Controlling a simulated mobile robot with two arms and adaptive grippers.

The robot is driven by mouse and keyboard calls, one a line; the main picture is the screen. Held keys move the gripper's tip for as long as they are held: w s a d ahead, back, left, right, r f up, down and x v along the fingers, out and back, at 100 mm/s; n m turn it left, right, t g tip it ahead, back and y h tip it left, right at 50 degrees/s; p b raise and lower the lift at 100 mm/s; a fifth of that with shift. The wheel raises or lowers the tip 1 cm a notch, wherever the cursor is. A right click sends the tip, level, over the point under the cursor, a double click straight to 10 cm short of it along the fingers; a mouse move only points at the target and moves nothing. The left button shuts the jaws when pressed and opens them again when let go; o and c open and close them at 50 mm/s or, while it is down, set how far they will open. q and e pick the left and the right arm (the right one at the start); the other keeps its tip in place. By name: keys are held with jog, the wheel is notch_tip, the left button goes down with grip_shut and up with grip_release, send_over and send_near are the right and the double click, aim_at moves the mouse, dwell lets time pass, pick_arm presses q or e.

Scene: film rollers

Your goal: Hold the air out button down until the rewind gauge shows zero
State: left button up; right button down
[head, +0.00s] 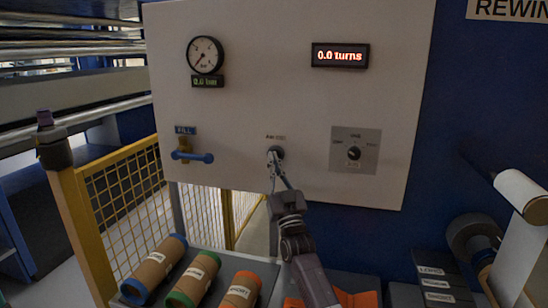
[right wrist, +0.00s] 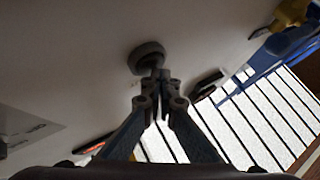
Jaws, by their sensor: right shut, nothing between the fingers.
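A white panel (head: 280,40) carries a round dial gauge (head: 205,55); its needle points to the lower left. A small readout (head: 208,81) under it seems to show 0.0. The round grey air out button (head: 277,151) sits low on the panel; its label is blurred. My right gripper (head: 274,166) is shut and empty, its fingertips at the button, seemingly touching it. The right wrist view shows the closed fingertips (right wrist: 158,75) against the lower edge of the button (right wrist: 147,56); whether it is pressed in cannot be told. My left gripper is not in view.
A red-lit display (head: 340,55) reads 0.0 turns. A blue-handled valve (head: 192,155) is left of the button, a selector knob (head: 354,153) right. Rolls with coloured ends (head: 195,278) lie below. A yellow mesh fence (head: 130,185) stands at left.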

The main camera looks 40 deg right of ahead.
jog(key=shift+s+a+f+p, duration=0.1)
jog(key=shift+s+a+p, duration=0.4)
jog(key=shift+s+a, duration=0.1)
jog(key=s+a+p, duration=0.3)
jog(key=shift+s+a, duration=0.1)
jog(key=shift+a, duration=0.3)
jog(key=shift+f, duration=0.1)
dwell(0.5)
